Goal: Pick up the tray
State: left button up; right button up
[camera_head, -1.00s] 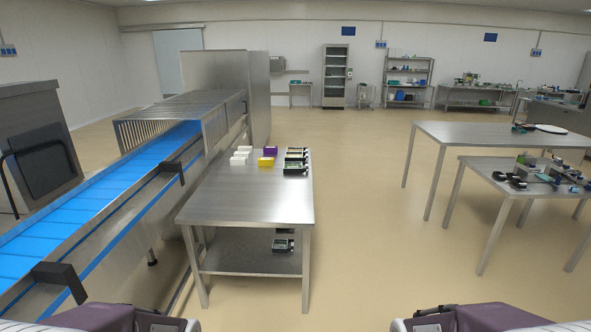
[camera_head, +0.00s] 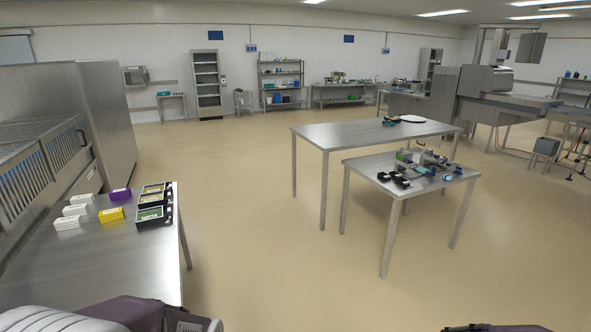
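Several small dark trays stand in a row at the right edge of the near steel table (camera_head: 110,262) on the left. The front tray (camera_head: 150,216) holds something green. Another tray (camera_head: 153,188) behind it has pale or yellow contents, too small to make out. The pictures do not show which tray is meant. Parts of my arms show at the bottom edge, at the left and right. My gripper fingers are out of the picture, and no arm part touches a tray.
White boxes (camera_head: 75,210), a yellow box (camera_head: 111,214) and a purple box (camera_head: 120,194) stand left of the trays. A large steel machine (camera_head: 60,130) borders the table. Another steel table (camera_head: 370,132) and a lower one with black devices (camera_head: 400,180) stand right. Open floor (camera_head: 250,240) lies between.

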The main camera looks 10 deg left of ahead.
aim_at(153, 216)
jog(key=i+u, duration=0.15)
jog(key=i, duration=0.35)
jog(key=i+u, duration=0.15)
jog(key=i, duration=0.35)
jog(key=i+l+u, duration=0.15)
jog(key=i, duration=0.3)
jog(key=i+l+u, duration=0.2)
jog(key=i, duration=0.3)
jog(key=i+l+u, duration=0.15)
jog(key=i+l, duration=0.15)
jog(key=i, duration=0.15)
jog(key=i+j+u, duration=0.1)
jog(key=i+u, duration=0.35)
jog(key=i, duration=0.35)
jog(key=i+l+u, duration=0.15)
jog(key=i+u, duration=0.3)
jog(key=i, duration=0.3)
